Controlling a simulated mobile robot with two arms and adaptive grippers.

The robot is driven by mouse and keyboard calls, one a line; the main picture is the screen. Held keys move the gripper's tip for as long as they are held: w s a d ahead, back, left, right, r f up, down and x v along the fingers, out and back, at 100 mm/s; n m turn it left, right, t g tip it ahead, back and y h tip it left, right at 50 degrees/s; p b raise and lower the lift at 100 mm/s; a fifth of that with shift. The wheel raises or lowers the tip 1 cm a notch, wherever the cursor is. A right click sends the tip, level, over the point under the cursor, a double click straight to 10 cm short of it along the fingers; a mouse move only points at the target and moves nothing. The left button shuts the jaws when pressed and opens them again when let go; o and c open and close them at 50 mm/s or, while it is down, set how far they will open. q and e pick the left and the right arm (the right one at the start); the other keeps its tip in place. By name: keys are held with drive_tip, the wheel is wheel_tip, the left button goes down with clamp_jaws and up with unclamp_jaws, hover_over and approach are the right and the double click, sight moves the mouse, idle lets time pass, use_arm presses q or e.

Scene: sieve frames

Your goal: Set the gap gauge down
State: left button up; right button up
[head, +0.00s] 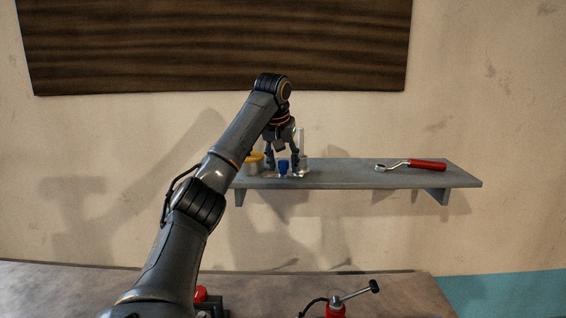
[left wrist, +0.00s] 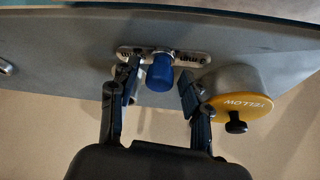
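The gap gauge, a flat silver plate with a blue knob (left wrist: 160,72), lies on the grey wall shelf; the knob also shows in the head view (head: 283,167). In the head view my left gripper (head: 283,160) is at the left part of the shelf. My right gripper is not in view.
A tin with a yellow lid marked YELLOW (left wrist: 240,104) stands close beside the gripper. A red-handled tool (head: 428,165) lies on the shelf's right half (head: 350,176). Bare shelf lies between. Below is a workbench (head: 390,290) with a red-bodied lever tool (head: 335,311).

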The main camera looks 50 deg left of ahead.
sight(284, 161)
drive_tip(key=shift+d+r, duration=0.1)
use_arm(q)
drive_tip(key=shift+r, duration=0.25)
drive_tip(key=b+v, duration=0.1)
drive_tip(key=v, duration=0.3)
drive_tip(key=shift+d+r, duration=0.1)
drive_tip(key=shift+r, duration=0.05)
drive_tip(key=p+v, duration=0.1)
drive_tip(key=v, duration=0.6)
drive_tip(key=shift+s+r, duration=0.15)
drive_tip(key=shift+r, duration=0.05)
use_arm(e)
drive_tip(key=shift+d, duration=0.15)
use_arm(q)
drive_tip(key=shift+d+f, duration=0.1)
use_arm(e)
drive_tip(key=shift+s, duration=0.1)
